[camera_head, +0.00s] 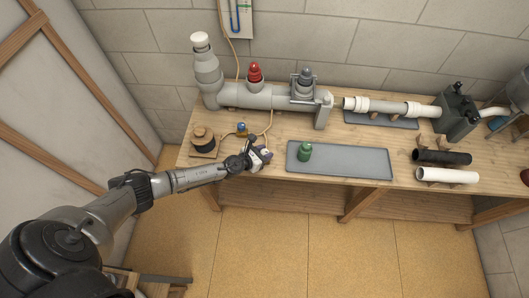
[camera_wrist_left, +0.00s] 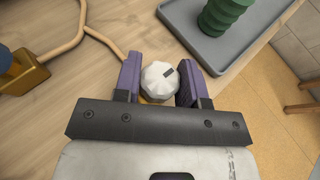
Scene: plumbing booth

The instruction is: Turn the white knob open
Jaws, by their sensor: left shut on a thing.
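The white knob (camera_wrist_left: 160,80) shows in the left wrist view as a faceted round cap with a dark mark on its top. My left gripper (camera_wrist_left: 159,84) has its two purple fingers on either side of the knob and is shut on it. In the head view my left gripper (camera_head: 259,155) reaches the bench near its front edge, left of the grey tray, and mostly hides the knob there. My right gripper is not in view.
A grey tray (camera_head: 345,160) with a green ribbed piece (camera_head: 305,151) lies right of my gripper. A brass block with a blue knob (camera_head: 241,128) and tan tubing stand behind it. A spool (camera_head: 203,139) sits left. Grey pipework (camera_head: 262,97) runs along the back.

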